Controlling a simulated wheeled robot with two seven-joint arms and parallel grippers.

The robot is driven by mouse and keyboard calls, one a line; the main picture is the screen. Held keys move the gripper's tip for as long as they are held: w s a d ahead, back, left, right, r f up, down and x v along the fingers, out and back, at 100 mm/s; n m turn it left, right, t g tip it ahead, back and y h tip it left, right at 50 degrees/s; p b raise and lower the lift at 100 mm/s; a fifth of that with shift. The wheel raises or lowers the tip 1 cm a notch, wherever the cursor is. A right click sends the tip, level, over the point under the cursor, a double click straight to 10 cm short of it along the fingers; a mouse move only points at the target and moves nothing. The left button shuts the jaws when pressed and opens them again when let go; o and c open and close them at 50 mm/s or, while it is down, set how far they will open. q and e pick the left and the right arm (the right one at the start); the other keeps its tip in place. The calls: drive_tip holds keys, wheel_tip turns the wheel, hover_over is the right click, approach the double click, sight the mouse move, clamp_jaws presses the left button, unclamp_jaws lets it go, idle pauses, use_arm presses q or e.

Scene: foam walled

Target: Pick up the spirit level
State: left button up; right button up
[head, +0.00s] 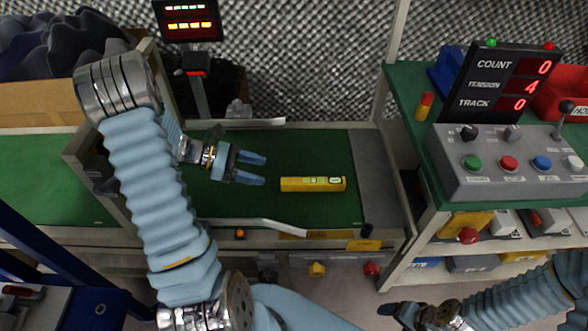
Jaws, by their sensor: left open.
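A yellow spirit level (313,184) lies flat on the green belt surface (310,210) near the middle of the view. It has pale green vials along its upper face. My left gripper (258,168) is just to the left of the spirit level. Its blue fingers are apart, with nothing between them, and point right towards the level's left end without touching it. My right gripper (392,310) is low in the view, at the bottom right, well away from the level. Its fingers are dark and small there, so I cannot tell whether they are open.
A low rail (255,224) runs along the near edge of the belt, and another (240,124) along the far edge. A control box (510,165) with coloured buttons stands on the green bench at right. A small display (188,20) stands behind the belt.

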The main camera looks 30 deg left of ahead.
sight(309, 180)
use_arm(q)
drive_tip(key=shift+w+d+f, duration=0.15)
drive_tip(key=shift+w+d, duration=0.1)
drive_tip(key=shift+w, duration=0.05)
drive_tip(key=p+x, duration=0.1)
drive_tip(key=x, duration=1.1)
drive_tip(key=shift+w+d, duration=0.1)
drive_tip(key=shift+d, duration=0.25)
clamp_jaws()
